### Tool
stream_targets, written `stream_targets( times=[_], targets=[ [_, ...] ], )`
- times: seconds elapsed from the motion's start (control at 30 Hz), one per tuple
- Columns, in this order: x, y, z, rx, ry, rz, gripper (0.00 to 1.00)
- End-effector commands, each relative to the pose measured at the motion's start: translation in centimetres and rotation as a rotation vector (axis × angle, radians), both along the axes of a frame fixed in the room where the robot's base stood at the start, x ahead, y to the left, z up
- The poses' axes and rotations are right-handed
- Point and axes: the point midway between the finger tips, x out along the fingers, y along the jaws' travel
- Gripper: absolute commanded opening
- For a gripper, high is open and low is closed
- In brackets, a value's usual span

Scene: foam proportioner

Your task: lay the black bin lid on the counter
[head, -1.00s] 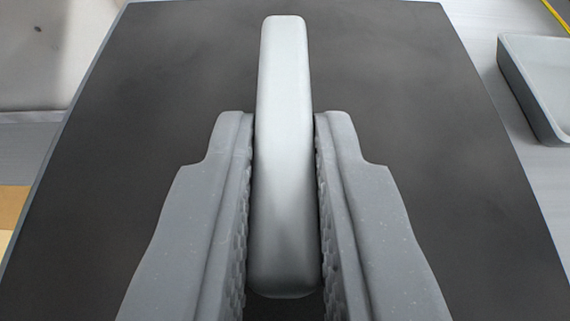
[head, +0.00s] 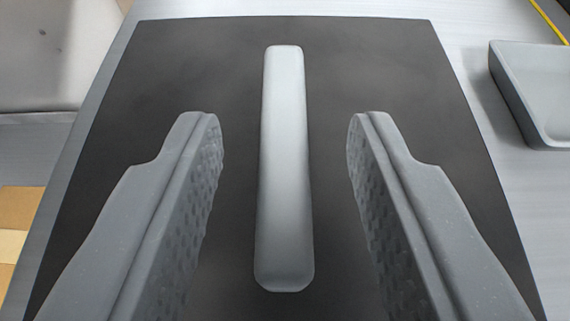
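The black bin lid (head: 200,70) is a large dark flat panel that lies flat below me on a light grey surface (head: 465,30). A long light grey handle (head: 285,165) runs up the middle of the lid. My gripper (head: 284,125) is open, with one textured finger on each side of the handle and a clear gap on both sides. The near edge of the lid is out of the frame.
A grey tray (head: 493,62) stands at the right, apart from the lid. A yellow strip (head: 549,20) crosses the top right corner. A tan cardboard-like piece (head: 22,206) shows at the left, and a pale panel (head: 55,50) at the upper left.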

Motion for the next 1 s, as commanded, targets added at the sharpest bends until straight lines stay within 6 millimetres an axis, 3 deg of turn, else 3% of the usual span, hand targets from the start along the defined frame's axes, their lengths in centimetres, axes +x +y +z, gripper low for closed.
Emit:
stream_targets(
  times=[0.6,1.0],
  targets=[
    [-8.9,0.5,3.8,-0.001,-0.003,0.004,0.36],
    [-10.8,0.4,4.4,-0.001,0.0,0.001,0.36]
  ],
)
